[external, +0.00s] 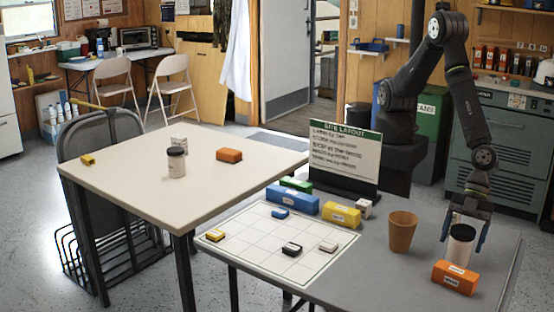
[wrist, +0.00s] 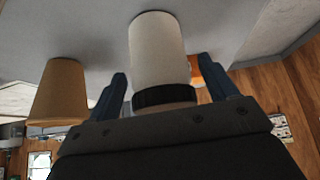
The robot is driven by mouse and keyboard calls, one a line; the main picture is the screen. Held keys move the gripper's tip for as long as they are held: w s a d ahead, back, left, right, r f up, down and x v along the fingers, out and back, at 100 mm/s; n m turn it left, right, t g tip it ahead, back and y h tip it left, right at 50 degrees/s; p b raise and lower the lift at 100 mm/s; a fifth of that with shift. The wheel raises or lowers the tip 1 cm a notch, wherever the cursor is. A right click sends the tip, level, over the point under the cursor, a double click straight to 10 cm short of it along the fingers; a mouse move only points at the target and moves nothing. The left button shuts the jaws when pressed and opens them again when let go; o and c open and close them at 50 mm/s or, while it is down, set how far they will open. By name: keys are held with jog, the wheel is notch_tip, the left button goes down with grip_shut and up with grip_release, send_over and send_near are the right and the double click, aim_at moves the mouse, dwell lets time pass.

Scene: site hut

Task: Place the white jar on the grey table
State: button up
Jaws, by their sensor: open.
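A white jar (external: 460,252) with a black lid is on the right part of the grey table (external: 388,283). Its foot is partly hidden behind an orange block. My gripper (external: 462,246) points down over it, open, with one blue finger on each side. In the wrist view the white jar (wrist: 158,50) lies between the two spread fingers of my gripper (wrist: 162,66), lid towards the palm. A gap shows beside the left finger; contact at the right one is unclear. A second white jar with a dark lid (external: 177,165) stands on the cream table.
An orange block (external: 454,277) lies just in front of the jar. A brown cup (external: 402,232) stands left of it, also in the wrist view (wrist: 60,92). A gridded board (external: 275,245), several blocks and a sign (external: 345,155) occupy the grey table's left. The cream table (external: 215,200) is mostly clear.

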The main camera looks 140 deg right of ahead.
aim_at(464, 228)
jog(key=v, duration=1.2)
jog(key=x, duration=1.2)
jog(key=shift+w+f, duration=0.1)
jog(key=shift+f, duration=0.1)
notch_tip(464, 228, up, 3)
jog(key=shift+f, duration=0.2)
jog(key=shift+r, duration=0.45)
jog(key=shift+f, duration=0.15)
